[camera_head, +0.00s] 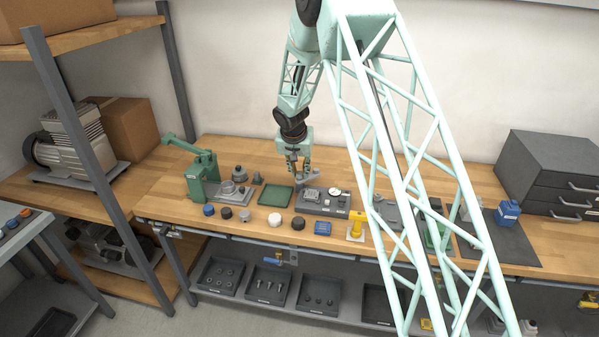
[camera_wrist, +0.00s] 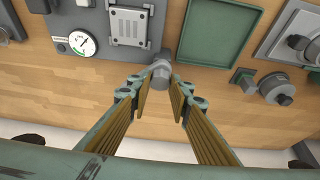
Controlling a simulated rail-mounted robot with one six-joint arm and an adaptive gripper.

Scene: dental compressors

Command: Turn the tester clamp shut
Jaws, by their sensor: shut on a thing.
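The tester (camera_head: 340,207) is a grey box with a round white gauge and a metal plate on top, on the bench in the head view. It also shows at the upper left of the wrist view (camera_wrist: 72,20), with its ribbed metal plate (camera_wrist: 130,27). The clamp handle (camera_wrist: 162,70) is a grey rounded piece by the tester's edge, beside the plate. My gripper (camera_head: 300,174) is above the tester's left end. In the wrist view my gripper (camera_wrist: 162,82) has its fingertips on either side of the handle, shut on it. The fingers partly hide the handle's sides.
A green tray (camera_head: 276,196) lies just left of the tester. A green press (camera_head: 203,177) stands further left. Several round caps line the bench front, including a white one (camera_head: 274,219).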

